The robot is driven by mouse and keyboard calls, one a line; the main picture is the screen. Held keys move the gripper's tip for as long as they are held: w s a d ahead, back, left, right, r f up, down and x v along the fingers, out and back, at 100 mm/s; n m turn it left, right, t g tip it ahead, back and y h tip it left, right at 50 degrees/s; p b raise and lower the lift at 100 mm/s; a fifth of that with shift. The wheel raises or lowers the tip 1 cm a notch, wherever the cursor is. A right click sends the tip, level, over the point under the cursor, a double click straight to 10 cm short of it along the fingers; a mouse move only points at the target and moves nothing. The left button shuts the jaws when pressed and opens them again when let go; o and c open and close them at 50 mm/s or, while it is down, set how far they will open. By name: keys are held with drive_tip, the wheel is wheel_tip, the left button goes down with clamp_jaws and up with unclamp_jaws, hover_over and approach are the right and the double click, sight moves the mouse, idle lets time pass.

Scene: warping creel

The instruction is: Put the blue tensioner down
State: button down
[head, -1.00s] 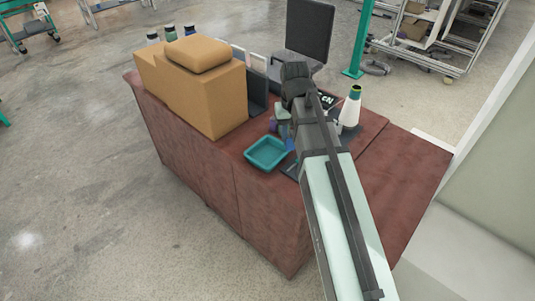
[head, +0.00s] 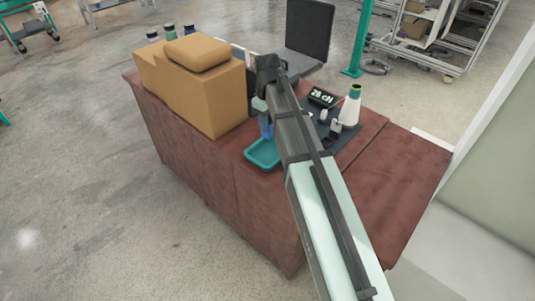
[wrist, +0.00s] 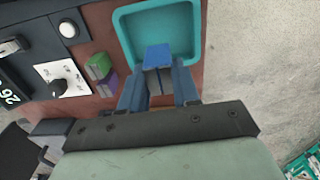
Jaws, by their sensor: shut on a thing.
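The blue tensioner (wrist: 158,57) is a small blue block seen from above in the wrist view. My gripper (wrist: 158,82) is shut on it, with the two dark blue fingers on either side of its rear part. The tensioner overlaps the near part of the teal tray (wrist: 126,38) in this view; I cannot tell its height above the tray. In the head view the tray (head: 252,159) lies near the front edge of the reddish table, partly hidden by my arm. The tensioner cannot be told clearly from the fingers there.
A green block (wrist: 98,66) and a purple block (wrist: 106,84) sit left of the tray in the wrist view. A large tan box (head: 205,95) stands left of the tray.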

drive_tip(key=shift+f, duration=4.95)
drive_tip(key=shift+f, duration=0.15)
drive_tip(key=c, duration=0.8)
unclamp_jaws()
wheel_tip(320, 180, up, 12)
drive_tip(key=shift+r, duration=0.15)
drive_tip(key=shift+o, duration=0.2)
